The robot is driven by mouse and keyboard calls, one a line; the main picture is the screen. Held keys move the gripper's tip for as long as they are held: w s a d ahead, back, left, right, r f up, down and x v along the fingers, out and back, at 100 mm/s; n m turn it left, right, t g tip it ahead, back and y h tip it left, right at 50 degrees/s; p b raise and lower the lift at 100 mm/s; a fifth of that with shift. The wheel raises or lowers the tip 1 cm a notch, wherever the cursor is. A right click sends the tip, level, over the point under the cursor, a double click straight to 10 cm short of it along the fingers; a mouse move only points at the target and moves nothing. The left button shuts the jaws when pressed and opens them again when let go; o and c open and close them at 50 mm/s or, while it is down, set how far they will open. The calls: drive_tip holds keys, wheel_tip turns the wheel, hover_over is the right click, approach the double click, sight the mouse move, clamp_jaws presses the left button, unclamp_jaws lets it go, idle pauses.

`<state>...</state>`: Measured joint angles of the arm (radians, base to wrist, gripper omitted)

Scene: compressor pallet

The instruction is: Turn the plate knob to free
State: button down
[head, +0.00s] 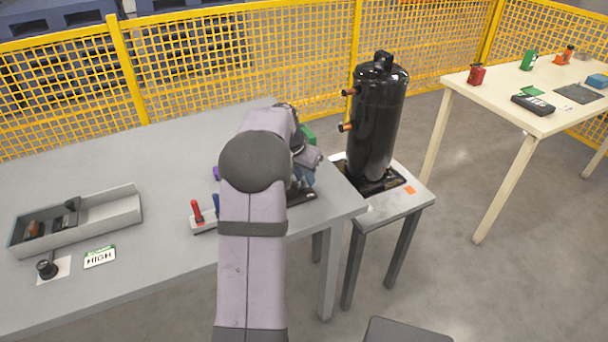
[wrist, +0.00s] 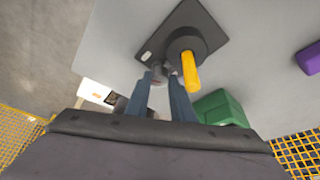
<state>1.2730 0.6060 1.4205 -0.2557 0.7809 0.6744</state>
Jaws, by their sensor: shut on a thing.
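In the wrist view, a dark square plate (wrist: 205,22) lies on the grey table and carries a round dark knob with a yellow bar (wrist: 190,72). A small white mark sits near the plate's left corner. My gripper (wrist: 166,76) reaches over the plate's edge, with its two blue-grey fingers close together at the knob, left of the yellow bar. It is shut on the knob, though the exact contact is partly hidden. In the head view my gripper (head: 302,180) is low over the right end of the table, and my arm hides most of the knob.
A green block (wrist: 220,107) stands close beside my fingers. A purple object (wrist: 309,58) lies farther right. A black tank (head: 375,125) stands on a small table just right. A grey tray (head: 110,208), a HIGH card (head: 100,257) and a black knob (head: 47,269) are at left.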

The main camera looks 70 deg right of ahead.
drive_tip(key=c, duration=1.5)
unclamp_jaws()
drive_tip(key=shift+c, duration=0.2)
drive_tip(key=shift+r, duration=0.15)
drive_tip(key=v, duration=0.7)
drive_tip(key=shift+b, duration=0.35)
